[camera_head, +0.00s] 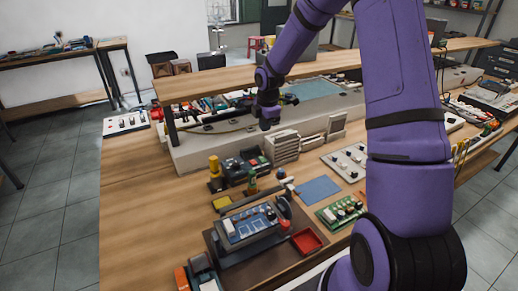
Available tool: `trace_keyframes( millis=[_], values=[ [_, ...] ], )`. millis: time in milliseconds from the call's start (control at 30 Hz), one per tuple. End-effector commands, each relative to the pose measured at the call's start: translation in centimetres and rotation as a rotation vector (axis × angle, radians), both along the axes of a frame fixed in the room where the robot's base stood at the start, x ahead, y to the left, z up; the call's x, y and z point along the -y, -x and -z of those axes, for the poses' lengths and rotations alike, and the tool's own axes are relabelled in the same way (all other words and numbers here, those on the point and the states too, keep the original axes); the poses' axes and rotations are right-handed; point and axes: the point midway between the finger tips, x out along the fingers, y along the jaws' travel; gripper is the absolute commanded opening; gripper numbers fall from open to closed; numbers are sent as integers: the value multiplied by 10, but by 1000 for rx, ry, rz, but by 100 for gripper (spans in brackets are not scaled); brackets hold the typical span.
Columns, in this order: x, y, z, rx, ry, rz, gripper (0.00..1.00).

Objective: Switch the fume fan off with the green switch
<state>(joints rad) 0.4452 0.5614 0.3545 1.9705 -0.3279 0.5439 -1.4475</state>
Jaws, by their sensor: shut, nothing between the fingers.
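My purple arm reaches from the right over the bench. My gripper (268,122) points down at the long pale grey housing under the raised shelf, near its front edge. It is shut and empty; its fingertips are small here, and I cannot tell whether they touch the housing. Another pale panel with several knobs (347,161) lies right of the middle. I cannot make out which control is the green switch, nor the fume fan; my arm hides part of the bench.
The raised wooden shelf (190,84) runs above and behind my gripper. Below stand a black device with coloured buttons (246,166), beige ribbed blocks (283,148), a blue-faced device (248,226) and a red tray (307,241). The bench's left front (140,205) is bare.

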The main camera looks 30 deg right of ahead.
Motion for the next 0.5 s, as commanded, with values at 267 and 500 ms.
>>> trace_keyframes(
  millis=[267,500],
  values=[
    [7,-1,-2,4,1,2,0],
    [7,-1,-1,4,1,1,0]
  ],
)
